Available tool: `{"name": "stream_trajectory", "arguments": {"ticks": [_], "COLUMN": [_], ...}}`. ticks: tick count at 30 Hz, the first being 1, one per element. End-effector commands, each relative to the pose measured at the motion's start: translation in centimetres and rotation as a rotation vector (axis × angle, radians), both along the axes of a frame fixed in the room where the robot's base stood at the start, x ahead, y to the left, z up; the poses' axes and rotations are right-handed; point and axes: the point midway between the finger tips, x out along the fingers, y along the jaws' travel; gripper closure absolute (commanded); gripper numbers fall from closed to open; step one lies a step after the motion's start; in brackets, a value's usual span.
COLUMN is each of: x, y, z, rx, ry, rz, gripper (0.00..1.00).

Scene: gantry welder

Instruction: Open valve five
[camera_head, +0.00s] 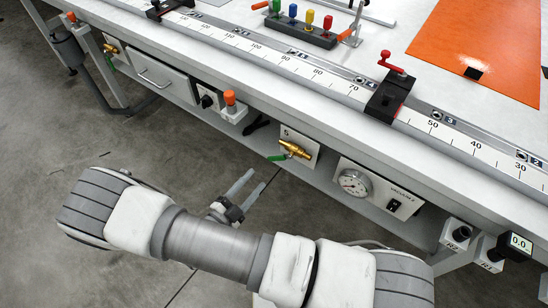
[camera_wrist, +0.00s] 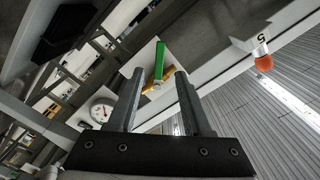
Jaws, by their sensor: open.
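Valve five is a brass valve (camera_head: 297,149) on a white plate marked 5 (camera_head: 303,139), on the front of the bench below the top. Its green lever (camera_head: 277,157) points left and slightly down in the head view. My gripper (camera_head: 257,178) is open and empty, in front of and below left of the valve, apart from it. In the wrist view the green lever (camera_wrist: 159,61) and brass body (camera_wrist: 166,77) show between the two open fingers (camera_wrist: 160,74), beyond their tips. The lever appears upright there.
A vacuum panel with a round gauge (camera_head: 354,183) sits right of the valve. An orange-capped fitting (camera_head: 230,98) sticks out to its left. Another brass valve (camera_head: 111,48) is farther left. The bench edge (camera_head: 330,125) overhangs the valve. Open floor (camera_head: 60,140) lies in front.

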Motion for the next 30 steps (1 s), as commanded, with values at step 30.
{"name": "stream_trajectory", "arguments": {"ticks": [30], "x": [8.1], "y": [-6.4], "z": [0.0], "rx": [0.001], "ry": [0.000], "rz": [0.001], "gripper": [0.64]}}
